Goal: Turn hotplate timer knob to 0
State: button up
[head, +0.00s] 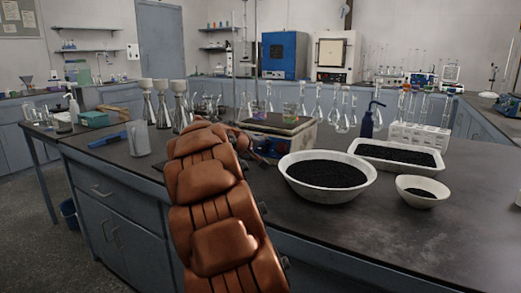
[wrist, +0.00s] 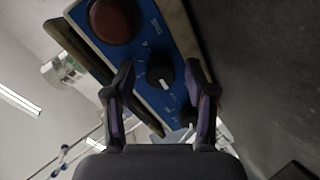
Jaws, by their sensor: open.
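The hotplate (head: 285,134) stands on the dark bench, with a blue front panel (wrist: 135,50) in the wrist view. That panel carries a large red round button (wrist: 115,20), a black knob (wrist: 161,71) with a white pointer mark, and a second black knob (wrist: 189,113) partly hidden by a finger. I cannot read the labels or tell which knob is the timer. My gripper (wrist: 162,80) is open, its fingers on either side of the first knob in the picture; contact cannot be told. In the head view my arm mostly hides the gripper and panel.
Flasks (head: 163,115) and a beaker (head: 138,138) stand left.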

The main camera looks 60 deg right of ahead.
jog(key=shift+a, duration=0.1)
jog(key=v, duration=1.1)
jog(key=shift+a+r, duration=0.15)
jog(key=shift+a, duration=0.25)
jog(key=s+a+r+n+y+p, duration=0.1)
jog(key=s+a+y+p, duration=0.3)
jog(key=s+a+p, duration=0.4)
jog(key=s+a+r+n+g+y+p, duration=0.1)
jog(key=s+a+r+y+p, duration=0.3)
jog(key=a, duration=1.8)
jog(key=s+a+r+n+g+y+p, duration=0.1)
jog(key=s+a+y+p, duration=0.4)
jog(key=s+a+p, duration=0.8)
jog(key=a+r+n+p, duration=0.1)
jog(key=a+p, duration=0.1)
jog(key=p, duration=0.6)
jog(key=shift+s+a+r+n, duration=0.2)
jog(key=shift+a+r+n, duration=0.1)
jog(key=shift+a, duration=0.05)
jog(key=shift+c, duration=0.3)
